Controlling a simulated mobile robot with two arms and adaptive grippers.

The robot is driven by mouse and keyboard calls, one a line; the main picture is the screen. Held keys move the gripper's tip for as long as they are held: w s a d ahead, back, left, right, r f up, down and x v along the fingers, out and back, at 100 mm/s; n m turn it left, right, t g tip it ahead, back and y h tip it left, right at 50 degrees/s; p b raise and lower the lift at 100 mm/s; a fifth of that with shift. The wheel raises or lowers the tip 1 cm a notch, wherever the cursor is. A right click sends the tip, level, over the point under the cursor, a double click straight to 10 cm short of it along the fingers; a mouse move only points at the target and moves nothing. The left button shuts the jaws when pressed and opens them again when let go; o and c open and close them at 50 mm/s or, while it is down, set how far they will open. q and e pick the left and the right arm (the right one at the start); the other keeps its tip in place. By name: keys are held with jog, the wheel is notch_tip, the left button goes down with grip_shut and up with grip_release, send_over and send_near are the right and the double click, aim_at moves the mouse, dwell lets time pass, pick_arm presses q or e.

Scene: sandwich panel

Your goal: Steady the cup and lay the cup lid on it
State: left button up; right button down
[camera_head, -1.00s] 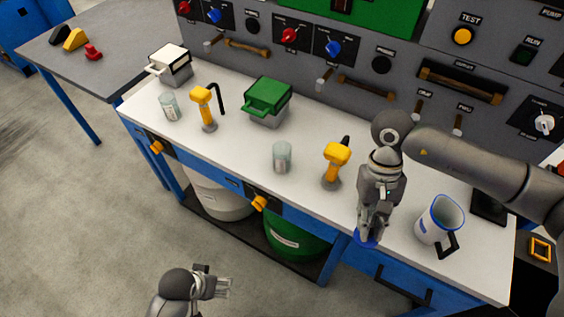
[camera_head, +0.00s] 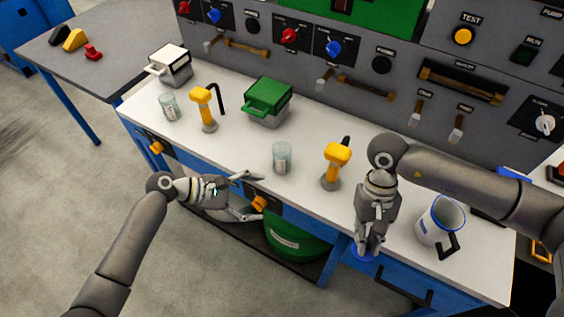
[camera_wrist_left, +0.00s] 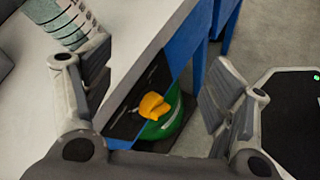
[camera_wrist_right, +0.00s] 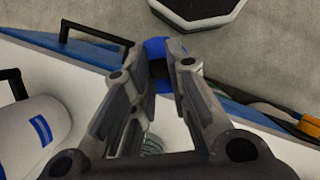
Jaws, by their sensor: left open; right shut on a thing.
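A white mug with a blue rim and black handle (camera_head: 437,222), which I take as the cup, stands upright at the worktop's right end. It also shows in the right wrist view (camera_wrist_right: 30,130). My right gripper (camera_head: 368,250) is left of the mug, apart from it, pointing down at the worktop's front edge. It is shut on a blue piece, apparently the lid (camera_head: 362,255), mostly hidden by the fingers; its blue shows between the fingertips in the right wrist view (camera_wrist_right: 155,48). My left gripper (camera_head: 255,197) is open and empty at the front edge, far left of the mug.
A clear beaker (camera_head: 282,158) stands just beyond my left gripper; another beaker (camera_head: 168,106) is farther left. Yellow-headed tools (camera_head: 337,160) (camera_head: 203,105) and a green-lidded box (camera_head: 267,102) stand on the worktop. A control panel rises behind.

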aim_at(278, 161)
pick_arm(q)
jog(key=w+a+r+n, duration=0.1)
jog(key=w+n, duration=0.1)
jog(key=w+r+n+t+h, duration=0.1)
jog(key=w+n, duration=0.1)
jog(key=w, duration=0.1)
jog(key=w+a+r+n, duration=0.1)
jog(key=w+r+n, duration=0.1)
jog(key=shift+w+a+r+t+h, duration=0.1)
jog(key=shift+w+a+t+h, duration=0.1)
jog(key=shift+a+t+h, duration=0.2)
jog(key=shift+w+d+b, duration=0.25)
jog(key=shift+d+b, duration=0.1)
jog(key=shift+d, duration=0.15)
pick_arm(e)
jog(key=shift+f, duration=0.3)
pick_arm(q)
jog(key=b+x, duration=0.2)
jog(key=x, duration=0.5)
pick_arm(e)
notch_tip(278, 161, down, 2)
jog(key=shift+f, duration=0.1)
pick_arm(q)
jog(key=shift+x, duration=0.95)
pick_arm(e)
jog(key=shift+f, duration=0.1)
pick_arm(q)
jog(key=c, duration=0.8)
jog(key=shift+c, duration=0.2)
